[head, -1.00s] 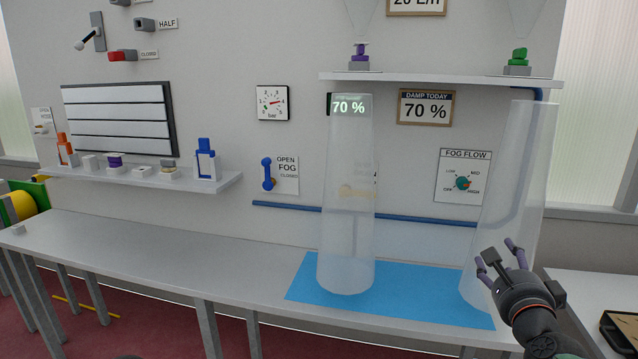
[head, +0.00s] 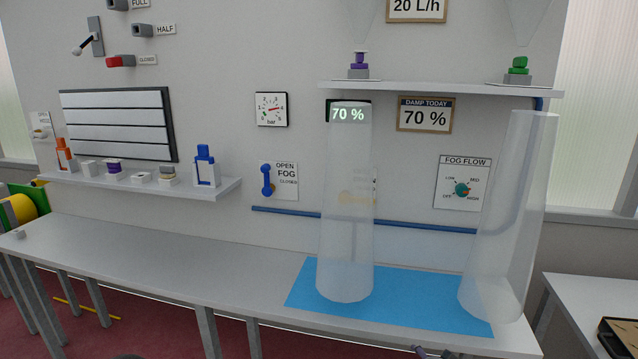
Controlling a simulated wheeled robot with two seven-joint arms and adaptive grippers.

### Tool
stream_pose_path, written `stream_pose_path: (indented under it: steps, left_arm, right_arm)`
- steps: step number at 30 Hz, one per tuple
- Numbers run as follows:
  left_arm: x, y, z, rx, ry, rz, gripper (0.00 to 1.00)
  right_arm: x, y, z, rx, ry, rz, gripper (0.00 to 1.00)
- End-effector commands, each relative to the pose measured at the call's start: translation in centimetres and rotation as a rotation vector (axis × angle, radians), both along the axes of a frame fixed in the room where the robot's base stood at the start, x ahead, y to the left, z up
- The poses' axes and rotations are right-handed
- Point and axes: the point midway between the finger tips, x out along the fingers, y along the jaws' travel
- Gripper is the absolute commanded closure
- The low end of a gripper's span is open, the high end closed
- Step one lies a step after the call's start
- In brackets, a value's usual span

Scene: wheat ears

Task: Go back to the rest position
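Only the purple fingertips of my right gripper (head: 434,352) show, at the bottom edge of the head view. They stand a little apart with nothing seen between them, below the front edge of the bench in the picture. The rest of that gripper and arm is out of frame. My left gripper is not in view.
A long grey bench (head: 160,262) carries a blue mat (head: 415,298). Two clear tubes, a middle one (head: 345,230) and a right one (head: 505,220), stand there. A wall shelf (head: 200,188) holds bottles and small items. A side table (head: 590,300) is at right.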

Motion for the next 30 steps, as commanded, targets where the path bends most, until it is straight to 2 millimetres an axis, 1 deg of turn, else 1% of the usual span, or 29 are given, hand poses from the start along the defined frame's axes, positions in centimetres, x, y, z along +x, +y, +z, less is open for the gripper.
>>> stream_pose_path:
  steps: [1,3,5,6,8,9,11,12,14,15,17,18,20,21,24,27,30]
  left_arm:
    - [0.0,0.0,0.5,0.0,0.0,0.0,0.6]
    - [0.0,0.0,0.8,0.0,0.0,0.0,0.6]
    - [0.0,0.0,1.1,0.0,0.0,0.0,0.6]
    - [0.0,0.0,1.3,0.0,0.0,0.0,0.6]
    - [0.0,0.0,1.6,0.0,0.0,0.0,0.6]
    - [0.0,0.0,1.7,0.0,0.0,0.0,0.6]
    - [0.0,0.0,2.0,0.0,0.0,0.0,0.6]
    - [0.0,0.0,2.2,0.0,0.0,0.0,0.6]
    - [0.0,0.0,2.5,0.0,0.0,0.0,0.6]
    - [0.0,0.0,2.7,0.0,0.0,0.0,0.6]
    - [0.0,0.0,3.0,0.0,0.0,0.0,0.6]
    - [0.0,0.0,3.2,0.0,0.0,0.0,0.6]
    - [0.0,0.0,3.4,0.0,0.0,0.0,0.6]
    - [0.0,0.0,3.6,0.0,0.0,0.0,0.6]
    - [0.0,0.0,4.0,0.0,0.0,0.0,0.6]
    - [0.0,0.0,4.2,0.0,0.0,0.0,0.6]
    - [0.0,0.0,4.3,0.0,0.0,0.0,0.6]
  right_arm:
    - [-0.7,0.9,-2.4,-0.025,0.055,0.045,0.39]
    - [-1.8,2.1,-5.4,-0.064,0.118,0.113,0.39]
    - [-3.0,3.2,-7.9,-0.093,0.171,0.174,0.39]
    - [-3.9,3.9,-9.5,-0.111,0.206,0.217,0.39]
    - [-5.3,4.9,-11.8,-0.136,0.256,0.281,0.39]
    - [-6.3,5.6,-13.3,-0.151,0.289,0.327,0.39]
    - [-8.0,6.6,-15.4,-0.171,0.336,0.394,0.39]
    - [-9.3,7.3,-16.7,-0.182,0.367,0.441,0.39]
    - [-11.2,8.3,-18.6,-0.196,0.411,0.511,0.39]
    - [-12.5,9.0,-19.8,-0.205,0.437,0.561,0.39]
    - [-14.7,10.0,-21.4,-0.214,0.478,0.634,0.39]
    - [-16.2,10.7,-22.4,-0.218,0.503,0.685,0.39]
    - [-18.4,11.7,-23.7,-0.221,0.537,0.757,0.39]
    - [-19.9,12.3,-24.5,-0.222,0.558,0.807,0.39]
    - [-23.2,13.6,-26.0,-0.22,0.597,0.911,0.39]
    - [-25.7,14.5,-26.8,-0.215,0.623,0.989,0.39]
    - [-27.1,15.1,-27.3,-0.212,0.635,1.036,0.39]
